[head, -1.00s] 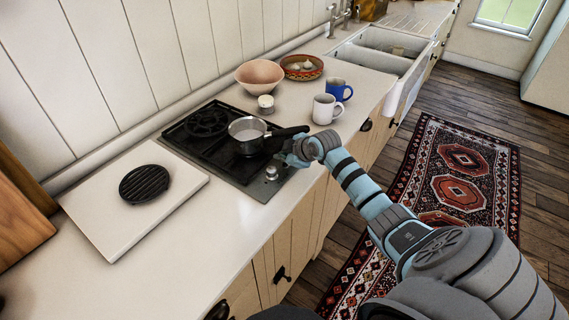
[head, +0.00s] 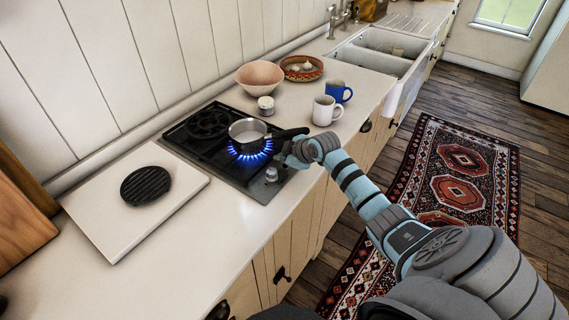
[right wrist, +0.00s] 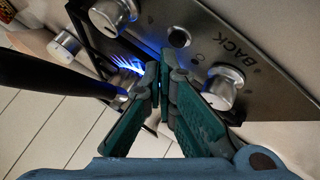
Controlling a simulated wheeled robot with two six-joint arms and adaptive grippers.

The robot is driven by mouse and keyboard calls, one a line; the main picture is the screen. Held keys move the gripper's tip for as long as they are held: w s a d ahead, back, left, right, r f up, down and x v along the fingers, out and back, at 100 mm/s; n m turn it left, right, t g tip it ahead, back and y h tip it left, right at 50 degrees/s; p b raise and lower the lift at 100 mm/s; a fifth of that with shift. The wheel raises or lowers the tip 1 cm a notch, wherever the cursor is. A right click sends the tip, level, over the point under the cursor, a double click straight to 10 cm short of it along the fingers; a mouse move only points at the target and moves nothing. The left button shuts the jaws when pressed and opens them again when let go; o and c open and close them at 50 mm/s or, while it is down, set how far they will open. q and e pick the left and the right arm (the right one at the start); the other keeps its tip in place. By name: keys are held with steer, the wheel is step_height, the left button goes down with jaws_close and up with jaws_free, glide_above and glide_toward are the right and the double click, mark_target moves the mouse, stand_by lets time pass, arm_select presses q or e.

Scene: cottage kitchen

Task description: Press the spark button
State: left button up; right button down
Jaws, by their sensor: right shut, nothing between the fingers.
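The gas hob (head: 237,171) is set into the counter, and a ring of blue flame (head: 250,152) burns under the saucepan (head: 247,127). Blue flame (right wrist: 128,64) also shows in the right wrist view. There, the metal control panel (right wrist: 262,92) carries silver knobs (right wrist: 222,86) and a small dark round button (right wrist: 179,37), which looks like the spark button. My right gripper (head: 284,162) is at the hob's front right edge. In the right wrist view its fingertips (right wrist: 164,72) are together and empty, close to the button; I cannot tell whether they touch it. My left gripper is out of view.
The pan's black handle (head: 288,133) sticks out over the panel, just above my right gripper. A white mug (head: 324,110), a blue mug (head: 338,91), a small jar (head: 266,106) and a pink bowl (head: 260,77) stand behind. A pale board (head: 115,220) lies left of the hob.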

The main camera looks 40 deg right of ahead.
mark_target(284, 166)
step_height(284, 166, up, 6)
steer(key=p, duration=0.6)
stand_by(0.5)
